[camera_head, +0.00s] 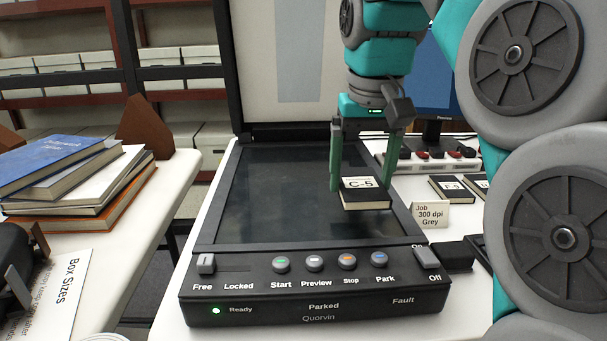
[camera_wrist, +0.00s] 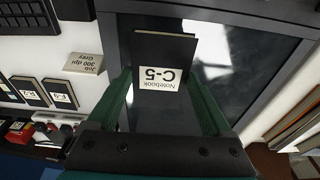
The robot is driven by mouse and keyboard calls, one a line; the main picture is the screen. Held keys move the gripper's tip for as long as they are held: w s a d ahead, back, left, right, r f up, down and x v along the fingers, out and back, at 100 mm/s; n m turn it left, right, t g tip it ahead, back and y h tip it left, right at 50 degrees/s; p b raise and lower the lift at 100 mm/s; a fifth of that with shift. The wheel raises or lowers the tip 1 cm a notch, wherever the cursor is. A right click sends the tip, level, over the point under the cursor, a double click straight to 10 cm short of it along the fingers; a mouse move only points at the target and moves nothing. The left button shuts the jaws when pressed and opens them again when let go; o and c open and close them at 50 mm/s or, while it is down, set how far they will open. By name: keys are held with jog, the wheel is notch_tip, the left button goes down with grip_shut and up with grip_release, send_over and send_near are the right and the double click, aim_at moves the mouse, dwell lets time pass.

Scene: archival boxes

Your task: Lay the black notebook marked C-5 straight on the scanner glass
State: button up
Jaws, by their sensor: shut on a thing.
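The black notebook marked C-5 (camera_head: 366,194) is between the green fingers of my gripper (camera_head: 364,183), over the right part of the scanner glass (camera_head: 270,200). In the wrist view the notebook (camera_wrist: 163,105) shows its white label, with a finger on each side. My gripper (camera_wrist: 165,110) is shut on it. The notebook looks close to the glass, but I cannot tell whether it touches it. The scanner lid (camera_head: 280,65) stands open behind. The front panel reads Parked, and the Ready light (camera_head: 216,310) is green.
A card (camera_head: 430,215) reading "Job 300 dpi Grey" stands right of the scanner. Other black notebooks (camera_head: 450,188) lie behind it, near a monitor (camera_head: 436,95). A pile of books (camera_head: 75,170) is on the left table. The glass left of the notebook is clear.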

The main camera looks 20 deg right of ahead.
send_over(305, 192)
jog(key=shift+s+f+p, duration=0.3)
jog(key=shift+f+p, duration=0.15)
jog(key=shift+f, duration=1.85)
jog(key=shift+f, duration=0.15)
jog(key=o, duration=1.2)
jog(key=shift+r, duration=0.25)
jog(key=shift+s+r, duration=0.1)
jog(key=shift+r, duration=0.85)
jog(key=shift+s+a+r+p, duration=0.1)
jog(key=shift+s+r+p, duration=0.15)
jog(key=shift+r+p, duration=0.8)
jog(key=shift+s+r+p, duration=0.2)
jog(key=shift+r+p, duration=0.25)
jog(key=shift+r, duration=1.2)
